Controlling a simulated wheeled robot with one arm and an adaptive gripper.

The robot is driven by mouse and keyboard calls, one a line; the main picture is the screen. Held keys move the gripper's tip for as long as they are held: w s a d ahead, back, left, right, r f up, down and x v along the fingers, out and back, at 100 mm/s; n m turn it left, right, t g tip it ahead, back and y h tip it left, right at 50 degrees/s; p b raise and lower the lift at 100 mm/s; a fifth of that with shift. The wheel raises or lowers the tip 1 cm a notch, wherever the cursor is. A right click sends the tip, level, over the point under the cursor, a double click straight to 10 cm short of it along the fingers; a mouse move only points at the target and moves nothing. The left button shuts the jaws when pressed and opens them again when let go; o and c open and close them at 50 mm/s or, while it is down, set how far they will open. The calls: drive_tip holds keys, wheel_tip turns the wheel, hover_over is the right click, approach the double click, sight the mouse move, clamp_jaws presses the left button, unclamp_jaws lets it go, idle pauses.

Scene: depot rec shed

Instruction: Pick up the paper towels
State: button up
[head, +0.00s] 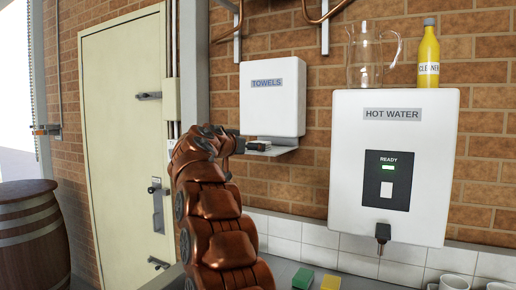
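A white wall-mounted dispenser (273,105) labelled "TOWELS" hangs on the brick wall near the middle of the head view. A pale shelf or tray (285,151) juts out just below it. My copper-coloured arm rises from the bottom of the view. My gripper (262,146) points right, at the dispenser's lower left edge and by the tray. The gripper is small and partly hidden by my wrist, so I cannot tell whether it is open, shut or touching anything. I cannot make out any separate paper towels.
A hot water unit (350,155) with a tap hangs to the right, with a glass jug (364,58) and yellow cleaner bottle (428,58) on top. Sponges (303,278) and white mugs (453,284) are below. A door (115,150) and barrel (32,240) stand left.

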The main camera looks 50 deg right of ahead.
drive_tip(key=shift+r+p+x, duration=0.2)
drive_tip(key=shift+p+x, duration=0.6)
drive_tip(key=shift+x, duration=0.65)
drive_tip(key=shift+w+d+r+p, duration=0.15)
drive_tip(key=shift+w+d+p, duration=0.15)
drive_tip(key=shift+d+p, duration=0.6)
drive_tip(key=p+x, duration=0.2)
drive_tip(key=shift+w+d, duration=0.2)
drive_tip(key=shift+d, duration=0.05)
drive_tip(key=shift+d+f, duration=0.2)
drive_tip(key=shift+d, duration=0.05)
drive_tip(key=shift+c, duration=0.2)
drive_tip(key=c, duration=0.8)
